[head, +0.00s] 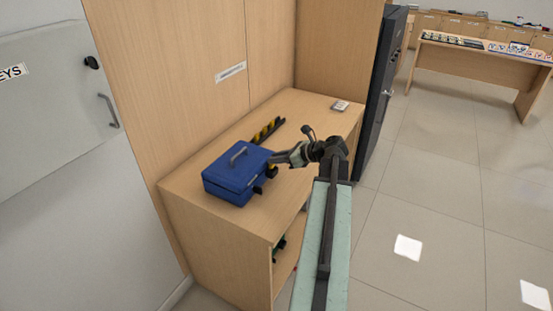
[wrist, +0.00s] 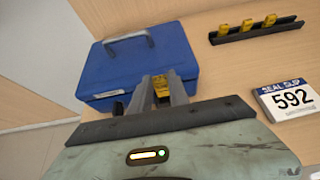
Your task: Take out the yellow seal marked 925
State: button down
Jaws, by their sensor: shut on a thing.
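My gripper (head: 273,165) is at the front of the blue cash box (head: 232,180), at the side facing the arm. In the wrist view its jaws (wrist: 162,88) are shut on a yellow seal (wrist: 161,84), just in front of the blue box (wrist: 138,62). No number is readable on this seal. I cannot tell whether it is still attached to the box. The box lid is closed, with its handle on top. A dark rack (wrist: 257,34) with a few yellow seals stands right of the box in the wrist view; the rack also shows in the head view (head: 268,130).
A slip block (wrist: 288,99) reading "SEAL SLIP 592" lies on the wooden counter right of the jaws. A wooden panel rises behind the box. The counter (head: 305,110) between rack and card is clear.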

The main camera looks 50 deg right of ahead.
jog(key=s+d+r, duration=0.2)
jog(key=s+d, duration=0.9)
jog(key=shift+s+p, duration=0.3)
jog(key=shift+p, duration=0.1)
